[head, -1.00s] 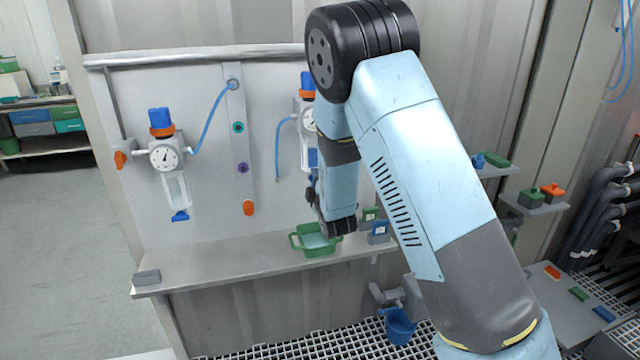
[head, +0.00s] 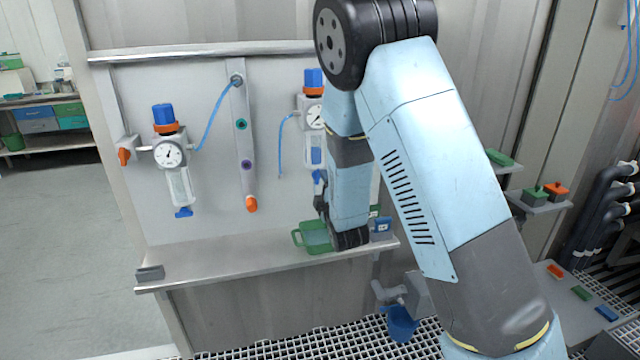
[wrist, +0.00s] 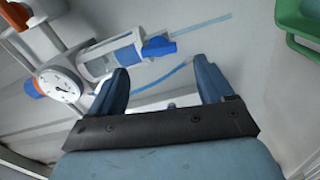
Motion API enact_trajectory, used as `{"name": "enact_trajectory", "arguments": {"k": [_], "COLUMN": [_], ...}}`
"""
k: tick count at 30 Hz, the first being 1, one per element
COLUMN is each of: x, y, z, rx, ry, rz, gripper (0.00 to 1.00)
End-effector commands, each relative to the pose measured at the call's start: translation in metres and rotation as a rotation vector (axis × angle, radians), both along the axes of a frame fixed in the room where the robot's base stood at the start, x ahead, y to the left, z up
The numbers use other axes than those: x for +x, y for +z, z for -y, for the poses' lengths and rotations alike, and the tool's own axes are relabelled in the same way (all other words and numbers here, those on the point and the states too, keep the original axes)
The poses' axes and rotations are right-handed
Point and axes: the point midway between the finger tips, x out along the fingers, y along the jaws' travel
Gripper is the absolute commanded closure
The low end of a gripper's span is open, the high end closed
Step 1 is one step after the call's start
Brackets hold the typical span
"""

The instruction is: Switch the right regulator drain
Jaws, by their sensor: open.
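The right regulator (head: 314,116) hangs on the wall panel, with a blue knob, an orange collar and a round gauge. My arm partly hides it in the head view. Its blue drain (head: 319,177) is at its lower end. In the wrist view, the gauge (wrist: 62,86) is at the left, and the clear bowl leads to the blue drain (wrist: 159,46) near the upper middle. My gripper (wrist: 162,80) is open and empty. Its fingers point toward the panel, with the drain beyond the fingertips, apart from them. In the head view my gripper (head: 320,202) is just below the drain, mostly hidden.
A green tray (head: 297,238) stands on the shelf (head: 220,267) below; its edge shows in the wrist view (wrist: 296,45). A left regulator (head: 170,155) hangs on the same panel. A blue hose (head: 281,150) hangs beside the right regulator.

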Motion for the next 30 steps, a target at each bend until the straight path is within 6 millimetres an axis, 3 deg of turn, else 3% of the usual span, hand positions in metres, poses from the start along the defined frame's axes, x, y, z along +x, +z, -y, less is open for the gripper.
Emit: {"name": "enact_trajectory", "arguments": {"k": [6,12,18,30], "x": [-0.041,-0.065,-0.074,-0.073], "y": [-0.001,-0.001,-0.001,0.003], "z": [0.012,0.019,0.022,0.025], "rx": [-0.001,-0.001,0.000,0.019], "ry": [0.001,0.000,0.000,-0.008], "rz": [-0.002,-0.002,0.000,-0.020], "gripper": [0.19,0.19,0.19,0.19]}}
